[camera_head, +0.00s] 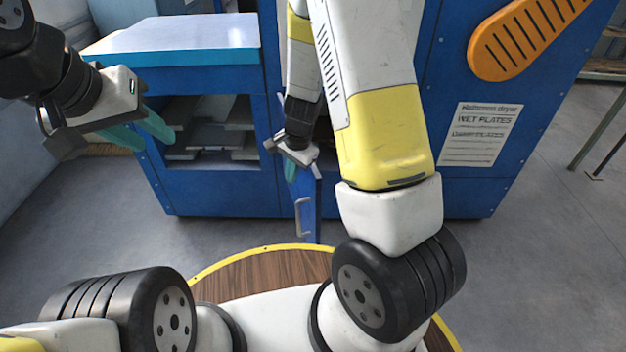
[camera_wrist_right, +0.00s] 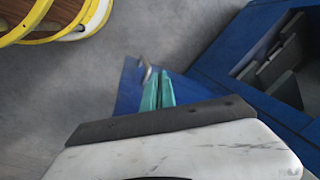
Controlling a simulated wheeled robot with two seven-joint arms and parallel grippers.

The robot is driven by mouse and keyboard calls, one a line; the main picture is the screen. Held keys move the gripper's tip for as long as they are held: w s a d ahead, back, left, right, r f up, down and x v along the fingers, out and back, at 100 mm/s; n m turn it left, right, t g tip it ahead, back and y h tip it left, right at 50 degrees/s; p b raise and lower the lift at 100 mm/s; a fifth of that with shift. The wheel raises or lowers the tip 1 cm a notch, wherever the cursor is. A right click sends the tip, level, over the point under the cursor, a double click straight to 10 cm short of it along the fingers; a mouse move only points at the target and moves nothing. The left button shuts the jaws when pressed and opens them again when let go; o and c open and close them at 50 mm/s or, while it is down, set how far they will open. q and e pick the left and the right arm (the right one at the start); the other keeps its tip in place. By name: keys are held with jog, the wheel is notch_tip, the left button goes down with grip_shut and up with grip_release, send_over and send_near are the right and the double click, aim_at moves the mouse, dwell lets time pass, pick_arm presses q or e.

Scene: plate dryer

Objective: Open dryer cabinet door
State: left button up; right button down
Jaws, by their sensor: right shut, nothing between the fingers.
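The blue dryer cabinet (camera_head: 222,184) stands ahead, with a blue door (camera_head: 326,208) swung outward and seen nearly edge-on. The door's metal handle (camera_head: 303,217) faces left; in the right wrist view the handle (camera_wrist_right: 147,74) shows beside the fingertips, on the blue door panel (camera_wrist_right: 128,88). My right gripper (camera_head: 291,172) is at the door, above the handle in the head view. Its teal fingers (camera_wrist_right: 158,90) are together and empty; whether they touch the door is unclear. My left gripper (camera_head: 148,135) is open and empty, in front of the cabinet's left part.
The cabinet's left opening shows grey plates (camera_head: 225,155) inside; they also show in the right wrist view (camera_wrist_right: 275,65). An orange slotted part (camera_head: 520,40) and a printed sign (camera_head: 481,134) are on the right panel.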

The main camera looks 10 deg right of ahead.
jog(key=shift+m+y, duration=0.7)
jog(key=shift+m, duration=0.2)
jog(key=d+r, duration=0.4)
jog(key=d, duration=0.1)
jog(key=d+r, duration=0.2)
jog(key=shift+s+d+r, duration=0.2)
jog(key=shift+s+r, duration=0.15)
jog(key=d+f+m+g, duration=0.2)
jog(key=d+f+m, duration=0.3)
jog(key=d+f, duration=0.45)
jog(key=s+a+f, duration=0.1)
jog(key=a+f, duration=0.6)
jog(key=f, duration=0.3)
jog(key=shift+s+a+m, duration=0.1)
jog(key=shift+a+m, duration=0.05)
jog(key=shift+m, duration=0.15)
